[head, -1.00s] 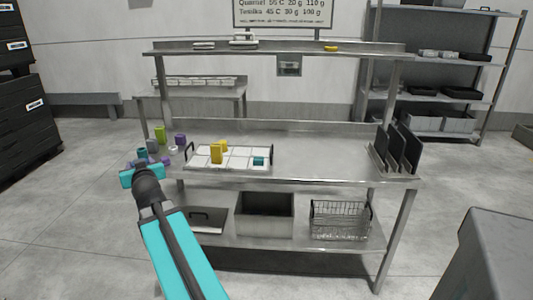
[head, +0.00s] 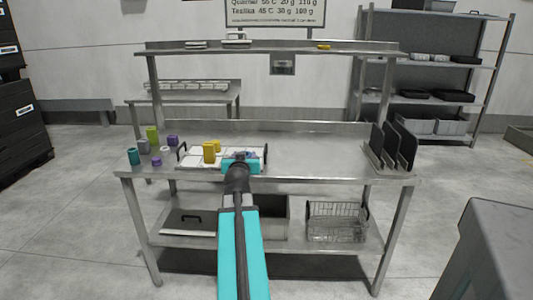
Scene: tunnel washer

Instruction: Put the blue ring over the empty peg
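My gripper (head: 241,164) is teal and is over the right part of the white compartment tray (head: 190,162) on the steel table. My wrist and the gripper body hide its fingertips, so I cannot tell whether it is open or shut. A small blue-grey patch (head: 247,154) shows just behind the gripper; I cannot tell whether it is held or lies in the tray. I cannot make out a blue ring or an empty peg for certain. A yellow block (head: 209,152) stands in the tray, left of the gripper.
Left of the tray stand a teal cylinder (head: 133,156), a grey block (head: 143,146), a green block (head: 152,134), purple pieces (head: 172,140) and a small white ring (head: 165,149). Dark upright plates (head: 400,145) stand at right. The table between tray and plates is clear.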

